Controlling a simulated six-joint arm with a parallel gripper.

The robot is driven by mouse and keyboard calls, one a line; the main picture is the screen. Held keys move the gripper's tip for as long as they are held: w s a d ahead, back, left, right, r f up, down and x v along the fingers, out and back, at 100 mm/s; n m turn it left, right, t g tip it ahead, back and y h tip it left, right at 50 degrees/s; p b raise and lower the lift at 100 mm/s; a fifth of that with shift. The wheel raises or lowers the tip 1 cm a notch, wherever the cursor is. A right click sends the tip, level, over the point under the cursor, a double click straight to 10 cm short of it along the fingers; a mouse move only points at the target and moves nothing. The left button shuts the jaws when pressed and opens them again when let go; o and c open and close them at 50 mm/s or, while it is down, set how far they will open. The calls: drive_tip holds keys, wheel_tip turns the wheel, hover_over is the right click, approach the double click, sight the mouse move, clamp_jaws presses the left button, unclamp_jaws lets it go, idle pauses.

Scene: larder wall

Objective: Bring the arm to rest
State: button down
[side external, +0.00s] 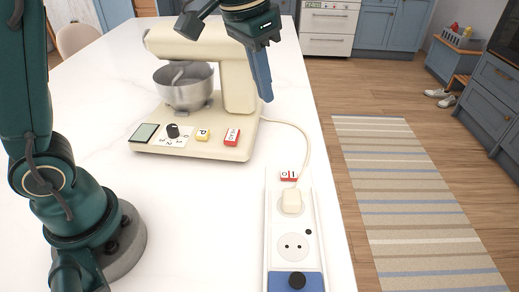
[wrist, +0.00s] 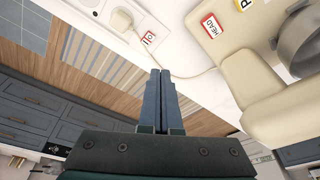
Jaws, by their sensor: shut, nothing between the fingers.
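My gripper (side external: 262,85) hangs in the air in front of the right side of a cream stand mixer, its blue fingers pointing down. In the wrist view my gripper (wrist: 161,75) shows its two fingers side by side, shut, with nothing between them. The stand mixer (side external: 240,85) stands on the white worktop (side external: 110,80) with its steel bowl (side external: 184,88) under the head. Part of the mixer (wrist: 262,85) also shows at the right of the wrist view. I cannot tell whether the fingers touch it.
A white power strip (side external: 310,215) with a cream plug (side external: 292,201) and a red-edged switch (side external: 288,175) lies near the worktop's right edge. A cable (side external: 303,135) runs from the plug to the mixer. A striped rug (side external: 410,190) lies on the floor beyond. The worktop left of the mixer is clear.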

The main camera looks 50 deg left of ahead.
drive_tip(key=s+a+r+n+t, duration=0.1)
drive_tip(key=s+a+r+t, duration=0.15)
drive_tip(key=s, duration=0.75)
drive_tip(key=s+f+n, duration=0.1)
drive_tip(key=s+f, duration=0.4)
drive_tip(key=f, duration=0.1)
drive_tip(key=shift+s+a, duration=0.3)
drive_tip(key=shift+a, duration=0.1)
drive_tip(key=shift+f, duration=0.1)
